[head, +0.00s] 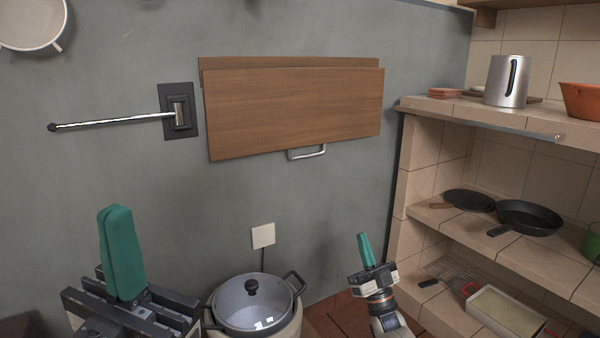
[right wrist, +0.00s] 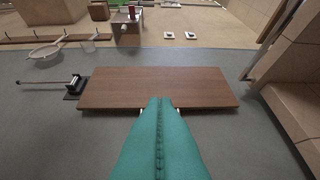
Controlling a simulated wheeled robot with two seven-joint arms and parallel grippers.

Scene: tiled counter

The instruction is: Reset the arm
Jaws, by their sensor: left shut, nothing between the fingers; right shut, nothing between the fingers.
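My left gripper (head: 121,252) has green fingers and is at the lower left of the head view, pointing up. Its fingers are together with nothing between them. My right gripper (head: 364,250) is at the lower middle right, also pointing up and shut, apart from everything around it. In the right wrist view its green fingers (right wrist: 160,135) meet along a seam and hold nothing. They overlap the lower edge of the wooden board in that picture.
A wooden board (head: 295,110) with a metal handle (head: 306,153) is on the grey wall, beside a metal rod (head: 110,122). A lidded pot (head: 253,303) stands between my grippers. Tiled shelves at right hold a steel jug (head: 506,82), a black pan (head: 528,217) and a tray (head: 507,311).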

